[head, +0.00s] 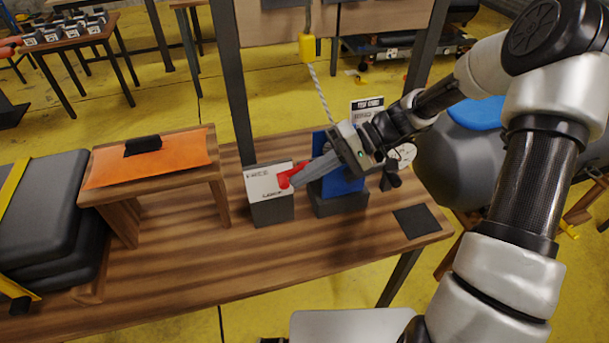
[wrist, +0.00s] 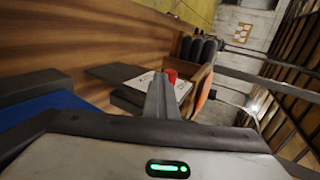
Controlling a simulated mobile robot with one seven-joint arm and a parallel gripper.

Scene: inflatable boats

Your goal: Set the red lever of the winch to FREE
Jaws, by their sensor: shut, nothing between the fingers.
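The red lever (head: 284,181) sits at the right side of a white plate (head: 262,184) on a dark block on the wooden bench. The plate has an upper label that looks like FREE and a lower one like LOCK; the red end is nearer the lower right. My gripper (head: 297,181) is shut and empty, its fingertips right at the lever and covering part of it. I cannot tell whether they touch. In the wrist view, the lever (wrist: 171,75) shows just past the fingertips (wrist: 165,88), with the white plate (wrist: 143,82) beside it.
A blue block with a dark base (head: 340,203) stands under my gripper. A rope hangs from a yellow block (head: 307,48) behind. A small wooden stand with an orange top (head: 150,160) and stacked dark cases (head: 40,215) are to the left. The bench front (head: 190,265) is clear.

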